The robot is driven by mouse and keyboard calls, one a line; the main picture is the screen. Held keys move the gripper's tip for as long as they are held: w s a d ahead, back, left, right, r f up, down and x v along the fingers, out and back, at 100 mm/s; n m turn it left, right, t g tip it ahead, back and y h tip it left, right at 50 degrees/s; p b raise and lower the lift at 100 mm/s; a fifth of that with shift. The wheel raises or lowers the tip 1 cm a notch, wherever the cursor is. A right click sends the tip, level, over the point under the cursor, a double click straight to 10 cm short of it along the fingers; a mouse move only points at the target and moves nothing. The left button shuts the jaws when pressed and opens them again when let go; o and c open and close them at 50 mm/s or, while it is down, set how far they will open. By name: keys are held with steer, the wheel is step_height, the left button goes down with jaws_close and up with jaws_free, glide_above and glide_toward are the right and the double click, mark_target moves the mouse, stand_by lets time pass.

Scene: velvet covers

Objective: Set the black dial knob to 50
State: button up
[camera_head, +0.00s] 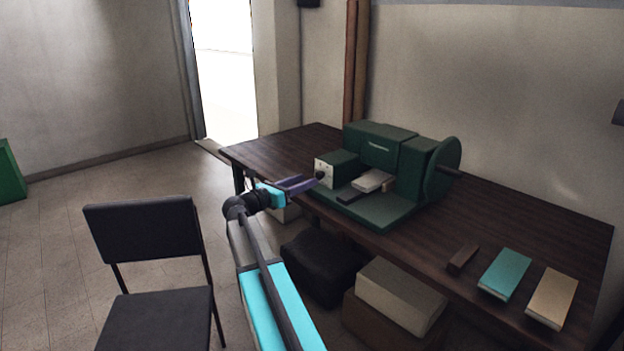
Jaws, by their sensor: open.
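The black dial knob (320,174) sits on the pale front plate (326,169) of a small green box on the green machine (376,155). The machine stands on the dark wooden table. The dial's numbers and pointer are too small to read. My gripper (312,182) reaches in from the lower left, with its purple fingers at the knob's left side. The jaws are open. I cannot tell whether the fingers touch the knob or stand around it.
The table (500,225) carries a brown block (462,259), a teal book (505,275) and a tan book (552,298) at the right. A black chair (145,235) stands at the left. Boxes (400,297) lie under the table. Open floor lies at the far left.

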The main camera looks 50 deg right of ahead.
mark_target(317, 176)
steer(key=shift+s+d, duration=0.2)
steer(key=shift+d, duration=2.45)
steer(key=shift+c, duration=0.4)
steer(key=c, duration=1)
steer(key=shift+o, duration=0.2)
steer(key=shift+a, duration=0.2)
steer(key=shift+d, duration=0.1)
